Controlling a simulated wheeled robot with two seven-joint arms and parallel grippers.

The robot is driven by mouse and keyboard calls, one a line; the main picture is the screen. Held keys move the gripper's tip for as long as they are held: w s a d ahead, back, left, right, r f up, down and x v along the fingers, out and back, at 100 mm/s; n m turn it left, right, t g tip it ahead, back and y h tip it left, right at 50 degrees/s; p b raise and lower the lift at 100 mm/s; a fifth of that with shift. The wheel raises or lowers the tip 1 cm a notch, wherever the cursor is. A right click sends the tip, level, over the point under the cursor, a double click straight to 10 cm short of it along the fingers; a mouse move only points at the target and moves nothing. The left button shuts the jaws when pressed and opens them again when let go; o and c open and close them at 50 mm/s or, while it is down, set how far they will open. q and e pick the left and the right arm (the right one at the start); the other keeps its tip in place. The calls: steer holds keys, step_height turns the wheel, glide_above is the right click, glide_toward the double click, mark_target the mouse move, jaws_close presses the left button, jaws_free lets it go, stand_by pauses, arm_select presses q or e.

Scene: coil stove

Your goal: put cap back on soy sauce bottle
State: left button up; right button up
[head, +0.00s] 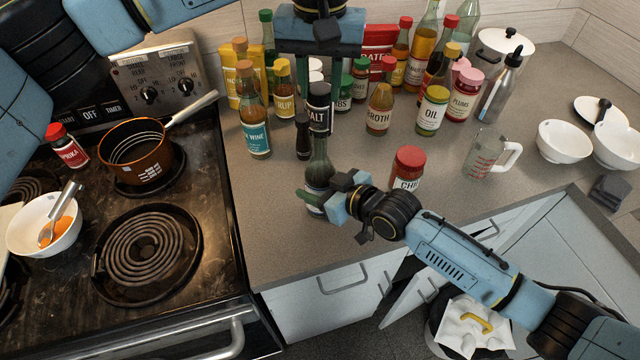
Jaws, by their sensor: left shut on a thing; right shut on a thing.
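A dark green bottle (319,168), which I take to be the soy sauce bottle, stands upright near the counter's front edge. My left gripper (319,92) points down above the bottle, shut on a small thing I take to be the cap. A black piece (318,89) shows between its fingers, but I cannot tell the cap from the lid of the salt jar (319,119) in line with it. The bottle's mouth is hard to make out.
Several bottles and jars crowd the back counter. A small dark bottle (303,137) and a wine bottle (256,125) are close on the left. A red-lidded jar (408,168) stands right, beyond my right gripper. The stove (215,240) is left.

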mark_target(320, 132)
steer(key=c, duration=0.5)
arm_select(q)
steer(key=shift+f, duration=2.5)
steer(key=shift+f, duration=0.1)
steer(key=shift+f, duration=0.8)
steer(key=shift+f, duration=0.55)
